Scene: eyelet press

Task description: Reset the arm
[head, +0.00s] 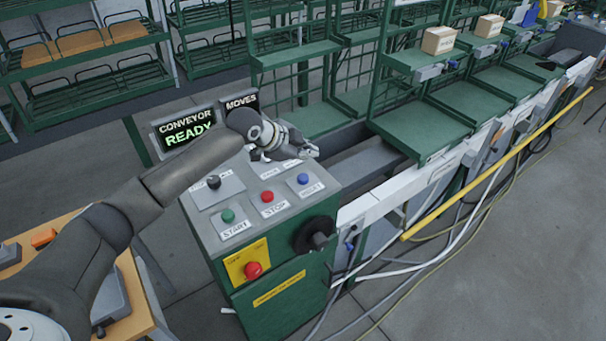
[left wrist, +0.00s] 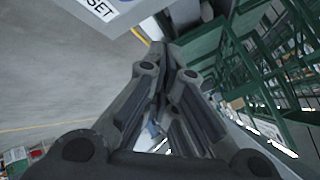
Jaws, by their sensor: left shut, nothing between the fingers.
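My left arm reaches in from the left in the head view. My left gripper (head: 306,149) is above the back part of the control box, behind the blue button, and it is shut and empty. In the left wrist view its fingers (left wrist: 166,70) are closed together. A corner of the panel with a label ending in "SET" (left wrist: 103,9) shows at the top of that view. The control box (head: 325,190) has a green START button (head: 228,215), a red STOP button (head: 267,196) and a blue button (head: 303,179). My right gripper is not in view.
A display (head: 187,130) reads CONVEYOR READY, with a MOVES sign (head: 241,102) beside it. The conveyor and green shelves (head: 440,125) run to the right, with cardboard boxes (head: 439,40).

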